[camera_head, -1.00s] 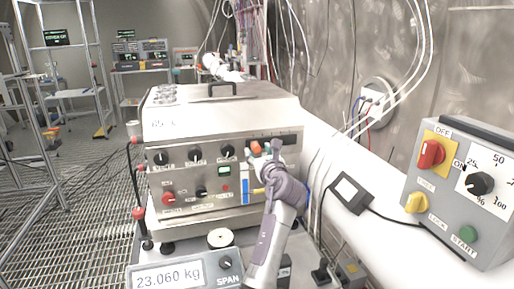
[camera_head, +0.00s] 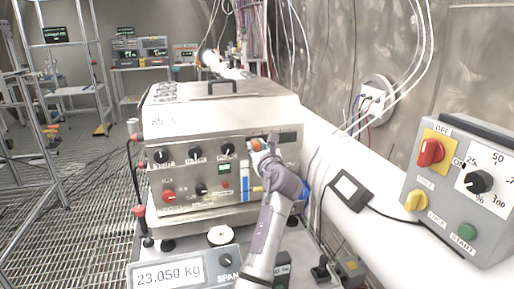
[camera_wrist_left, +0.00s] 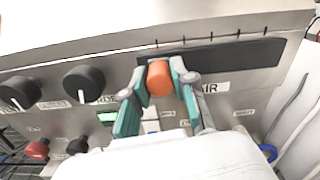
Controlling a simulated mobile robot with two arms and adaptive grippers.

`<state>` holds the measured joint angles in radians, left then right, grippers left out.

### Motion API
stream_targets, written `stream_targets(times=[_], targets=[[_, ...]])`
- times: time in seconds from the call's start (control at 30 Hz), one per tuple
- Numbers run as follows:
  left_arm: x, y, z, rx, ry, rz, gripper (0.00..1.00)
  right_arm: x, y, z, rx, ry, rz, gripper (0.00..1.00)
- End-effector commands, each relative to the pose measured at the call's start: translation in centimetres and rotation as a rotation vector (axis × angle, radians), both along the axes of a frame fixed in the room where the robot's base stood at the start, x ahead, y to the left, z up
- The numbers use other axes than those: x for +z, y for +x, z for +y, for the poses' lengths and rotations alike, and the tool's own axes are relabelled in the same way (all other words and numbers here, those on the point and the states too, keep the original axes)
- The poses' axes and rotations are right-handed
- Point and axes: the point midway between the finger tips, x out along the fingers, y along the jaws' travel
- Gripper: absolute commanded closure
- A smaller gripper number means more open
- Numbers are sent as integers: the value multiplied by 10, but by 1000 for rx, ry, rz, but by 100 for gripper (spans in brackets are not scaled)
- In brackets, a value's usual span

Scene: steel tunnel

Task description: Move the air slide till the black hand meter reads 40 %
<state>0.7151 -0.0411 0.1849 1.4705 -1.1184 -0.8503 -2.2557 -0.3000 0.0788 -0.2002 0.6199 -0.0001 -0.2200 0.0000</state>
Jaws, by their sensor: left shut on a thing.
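The air slide has an orange knob (camera_wrist_left: 159,79) in a dark slot (camera_wrist_left: 245,58) on the steel machine's front, near the slot's left end. Tick marks run above the slot and an AIR label sits below it. My left gripper (camera_wrist_left: 163,75) is shut on the knob, one teal finger on each side. In the head view, the orange knob (camera_head: 256,145) shows beside my left gripper (camera_head: 262,153), and the slot runs on to the right. A black hand meter (camera_head: 349,188) lies on the ledge at right; its pale screen is too small to read. My right gripper is out of view.
Several black knobs (camera_head: 196,153) sit left of the slot. A scale display (camera_head: 168,274) reads 23.050 kg in front. A grey control box (camera_head: 462,215) with red, yellow and green controls stands at right. Cables hang along the wall.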

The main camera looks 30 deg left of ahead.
Motion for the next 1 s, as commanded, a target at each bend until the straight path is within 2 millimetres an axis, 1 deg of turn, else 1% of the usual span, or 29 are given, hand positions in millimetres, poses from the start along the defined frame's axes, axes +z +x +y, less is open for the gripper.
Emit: stream_targets(times=[0.13,0.3,0.4,0.7,0.73,0.8,0.87,0.9,1.0], targets=[[0,3,-2,-1,0,1,100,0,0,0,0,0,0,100],[0,22,-18,-3,-1,3,100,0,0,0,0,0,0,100],[0,29,-24,0,1,2,100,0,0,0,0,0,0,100],[0,30,-26,0,0,0,100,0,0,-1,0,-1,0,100],[0,30,-26,1,0,0,73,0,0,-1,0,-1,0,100],[0,30,-26,1,0,0,61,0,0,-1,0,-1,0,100],[0,30,-26,1,0,0,51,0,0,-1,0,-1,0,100],[0,30,-26,1,0,0,48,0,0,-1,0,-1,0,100],[0,30,-26,1,0,0,48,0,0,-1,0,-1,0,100]])
